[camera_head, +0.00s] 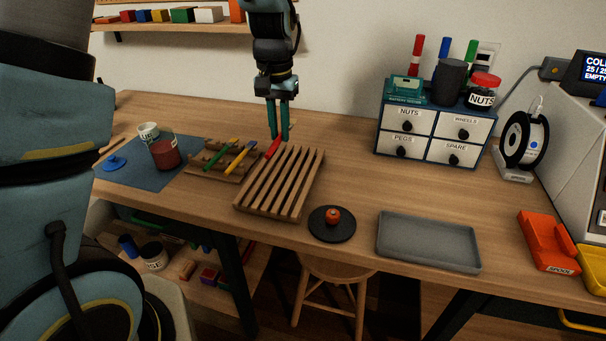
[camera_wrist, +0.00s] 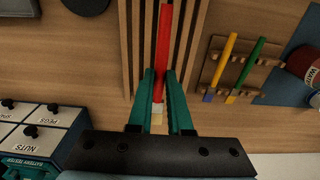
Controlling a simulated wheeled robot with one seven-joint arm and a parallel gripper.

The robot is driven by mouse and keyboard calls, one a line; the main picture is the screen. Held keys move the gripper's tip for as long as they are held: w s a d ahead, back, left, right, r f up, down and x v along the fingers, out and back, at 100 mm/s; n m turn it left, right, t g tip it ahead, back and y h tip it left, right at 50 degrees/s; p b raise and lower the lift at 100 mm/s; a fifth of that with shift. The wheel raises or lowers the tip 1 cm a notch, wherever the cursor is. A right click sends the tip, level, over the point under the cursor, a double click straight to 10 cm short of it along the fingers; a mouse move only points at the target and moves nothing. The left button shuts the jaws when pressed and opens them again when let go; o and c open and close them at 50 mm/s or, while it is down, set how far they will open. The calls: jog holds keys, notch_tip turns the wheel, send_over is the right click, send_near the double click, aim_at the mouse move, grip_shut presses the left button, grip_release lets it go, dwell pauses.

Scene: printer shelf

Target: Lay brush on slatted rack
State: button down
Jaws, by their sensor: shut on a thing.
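A red brush (camera_wrist: 162,52) with a pale tip lies between the teal fingers of my gripper (camera_wrist: 160,90) in the wrist view. My gripper (camera_head: 278,136) is shut on it, and the brush (camera_head: 273,148) shows in the head view at the far end of the slatted rack. The slatted wooden rack (camera_head: 281,183) stands on the table with no other thing on its slats. In the wrist view the brush extends over the rack (camera_wrist: 128,35), roughly along its slats. Whether the brush touches the slats cannot be told.
A small wooden holder (camera_head: 206,172) with a yellow and a green brush stands left of the rack. A jar (camera_head: 165,152) stands on a blue mat (camera_head: 140,179). A black disc (camera_head: 332,232), a grey tray (camera_head: 428,242) and a drawer cabinet (camera_head: 432,135) are to the right.

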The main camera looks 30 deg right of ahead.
jog(key=p, duration=0.1)
send_over(283, 174)
notch_tip(283, 174, down, 5)
jog(key=shift+s, duration=0.15)
jog(key=shift+f+p, duration=0.55)
jog(key=shift+f, duration=1.6)
jog(key=shift+f, duration=0.1)
jog(key=shift+f, duration=0.15)
jog(key=c, duration=0.8)
grip_release()
jog(key=shift+c, duration=0.2)
